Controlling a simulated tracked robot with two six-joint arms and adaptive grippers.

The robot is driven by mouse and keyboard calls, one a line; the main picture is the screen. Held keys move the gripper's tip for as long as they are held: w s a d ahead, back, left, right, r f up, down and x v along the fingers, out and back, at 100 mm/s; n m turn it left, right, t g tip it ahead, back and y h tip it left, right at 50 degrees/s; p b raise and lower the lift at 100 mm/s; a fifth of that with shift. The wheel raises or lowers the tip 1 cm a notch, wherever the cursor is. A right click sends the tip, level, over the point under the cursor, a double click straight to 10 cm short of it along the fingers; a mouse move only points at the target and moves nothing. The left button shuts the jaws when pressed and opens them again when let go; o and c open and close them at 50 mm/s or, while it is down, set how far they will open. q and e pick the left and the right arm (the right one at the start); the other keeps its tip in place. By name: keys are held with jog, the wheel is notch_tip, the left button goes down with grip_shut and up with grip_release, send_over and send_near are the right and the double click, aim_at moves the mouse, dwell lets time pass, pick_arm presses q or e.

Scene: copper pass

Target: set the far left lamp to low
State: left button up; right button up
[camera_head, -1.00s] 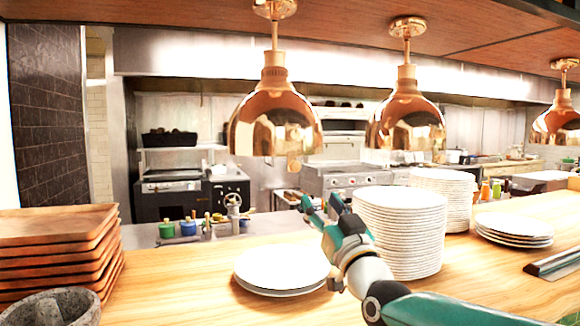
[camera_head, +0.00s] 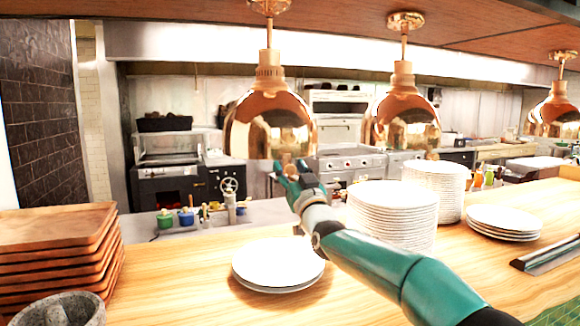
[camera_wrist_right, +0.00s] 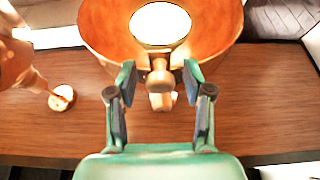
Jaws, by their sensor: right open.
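The far left lamp (camera_head: 268,125) is a copper dome hanging on a thin rod. A small copper knob (camera_head: 286,158) shows at its lower rim. My right gripper (camera_head: 288,168) is just under this rim. In the right wrist view, the open fingers of my right gripper (camera_wrist_right: 159,82) stand on both sides of the knob (camera_wrist_right: 160,76), with gaps visible. The copper shade (camera_wrist_right: 100,22) and its bright bulb (camera_wrist_right: 160,25) show beyond the fingers. My left gripper is not in view.
A middle lamp (camera_head: 402,122) and a right lamp (camera_head: 556,115) hang in the same row. Plate stacks (camera_head: 393,215) and low plates (camera_head: 278,265) stand on the wooden counter (camera_head: 170,290) below my arm. Wooden trays (camera_head: 55,240) and a stone mortar (camera_head: 60,312) are at left.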

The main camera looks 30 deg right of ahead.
grip_shut()
dwell(0.3)
